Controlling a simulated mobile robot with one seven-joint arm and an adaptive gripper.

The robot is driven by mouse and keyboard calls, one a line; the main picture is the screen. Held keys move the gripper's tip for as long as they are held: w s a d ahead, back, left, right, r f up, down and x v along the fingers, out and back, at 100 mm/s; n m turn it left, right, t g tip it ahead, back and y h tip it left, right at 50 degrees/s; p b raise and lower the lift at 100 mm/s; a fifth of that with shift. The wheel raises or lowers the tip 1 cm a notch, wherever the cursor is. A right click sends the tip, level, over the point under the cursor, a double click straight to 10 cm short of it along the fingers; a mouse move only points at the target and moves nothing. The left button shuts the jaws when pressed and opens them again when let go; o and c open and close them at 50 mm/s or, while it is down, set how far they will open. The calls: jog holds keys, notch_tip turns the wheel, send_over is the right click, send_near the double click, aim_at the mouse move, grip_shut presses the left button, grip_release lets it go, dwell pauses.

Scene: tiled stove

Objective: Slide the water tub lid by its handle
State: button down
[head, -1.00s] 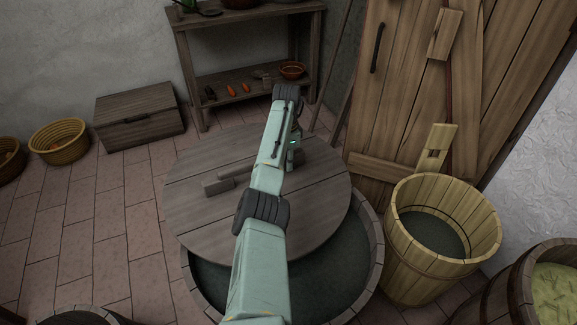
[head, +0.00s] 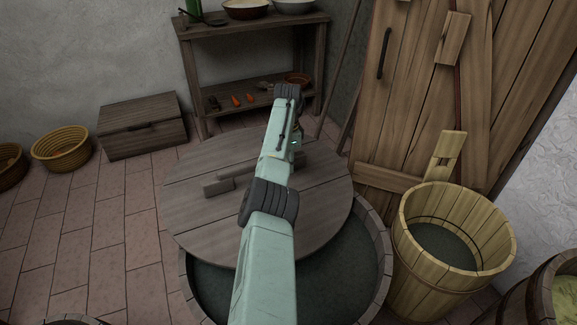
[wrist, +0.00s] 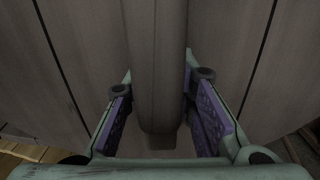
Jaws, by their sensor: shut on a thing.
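The water tub lid (head: 210,225) is a round grey plank disc lying on the water tub (head: 374,240). It sits off centre toward the far left, and dark water shows along the near side. Its wooden handle (head: 220,185) is a bar across the top, partly hidden by my arm in the head view. In the wrist view the handle (wrist: 155,70) runs between the purple pads of my gripper (wrist: 160,115), which is shut on it. In the head view the fingers are hidden behind my arm.
A wooden bucket (head: 405,260) with water stands right of the tub. A plank door (head: 400,120) is behind it. A shelf table (head: 250,45) stands at the back, with a wooden chest (head: 142,135) and a basket (head: 62,150) to its left.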

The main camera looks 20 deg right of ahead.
jog(key=shift+w+r, duration=0.1)
jog(key=c, duration=1.3)
grip_release()
